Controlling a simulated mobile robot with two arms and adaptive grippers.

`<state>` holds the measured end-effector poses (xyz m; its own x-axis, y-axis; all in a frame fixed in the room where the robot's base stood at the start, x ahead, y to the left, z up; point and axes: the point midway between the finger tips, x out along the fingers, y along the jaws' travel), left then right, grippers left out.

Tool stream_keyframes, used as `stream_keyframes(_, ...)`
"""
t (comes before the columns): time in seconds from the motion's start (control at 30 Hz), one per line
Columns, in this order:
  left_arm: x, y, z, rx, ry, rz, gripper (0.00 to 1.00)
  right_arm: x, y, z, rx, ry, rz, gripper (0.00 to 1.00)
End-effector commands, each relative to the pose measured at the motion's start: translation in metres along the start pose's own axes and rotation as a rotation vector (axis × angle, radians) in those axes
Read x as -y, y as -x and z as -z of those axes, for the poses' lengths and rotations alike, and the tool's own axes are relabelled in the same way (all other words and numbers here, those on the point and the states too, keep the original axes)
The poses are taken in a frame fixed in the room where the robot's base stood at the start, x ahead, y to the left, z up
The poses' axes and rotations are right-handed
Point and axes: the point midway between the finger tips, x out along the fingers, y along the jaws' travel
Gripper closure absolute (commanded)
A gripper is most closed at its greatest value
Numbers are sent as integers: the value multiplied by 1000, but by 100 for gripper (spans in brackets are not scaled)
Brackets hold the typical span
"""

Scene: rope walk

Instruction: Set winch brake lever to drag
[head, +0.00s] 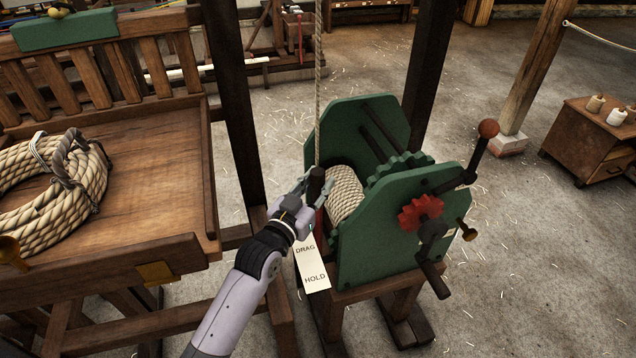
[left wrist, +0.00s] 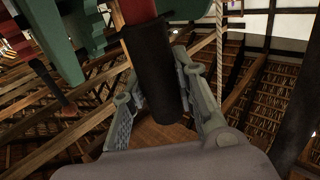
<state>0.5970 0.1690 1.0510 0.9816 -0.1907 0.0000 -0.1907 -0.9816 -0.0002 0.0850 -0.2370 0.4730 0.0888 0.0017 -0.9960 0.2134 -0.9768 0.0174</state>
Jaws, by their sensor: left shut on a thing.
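The winch (head: 360,258) has green side plates, a rope-wound drum (head: 345,192), a red pawl wheel (head: 419,212) and a crank with a wooden knob (head: 488,129). Its brake lever has a dark grip (head: 316,184) that stands near upright, with a red shaft below. A white plate (head: 312,262) beside it reads DRAG above HOLD. The lever is nearer the DRAG end. My left gripper (head: 318,188) is shut on the lever's dark grip. In the left wrist view the black grip (left wrist: 153,72) lies between the two fingers (left wrist: 160,100), with the red shaft (left wrist: 137,10) beyond. My right gripper is out of view.
A wooden cart (head: 160,150) with a coil of rope (head: 50,185) stands at the left. A dark post (head: 236,90) rises between cart and winch. A rope (head: 318,80) hangs vertically to the winch. A wooden cabinet (head: 585,140) with spools stands at the right. Open floor lies right of the winch.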

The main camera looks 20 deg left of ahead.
Motion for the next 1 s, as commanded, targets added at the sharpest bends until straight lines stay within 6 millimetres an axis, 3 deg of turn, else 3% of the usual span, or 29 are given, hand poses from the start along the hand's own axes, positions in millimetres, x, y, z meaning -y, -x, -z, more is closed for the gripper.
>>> stream_keyframes(0.1, 0, 0, 0, 0, 0, 0, 100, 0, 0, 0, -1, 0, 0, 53)
stream_keyframes(0.57, -3, 3, -2, -7, -7, 0, 100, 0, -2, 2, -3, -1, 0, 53)
stream_keyframes(1.0, -69, 69, -22, -219, -220, 0, 100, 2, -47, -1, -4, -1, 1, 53)
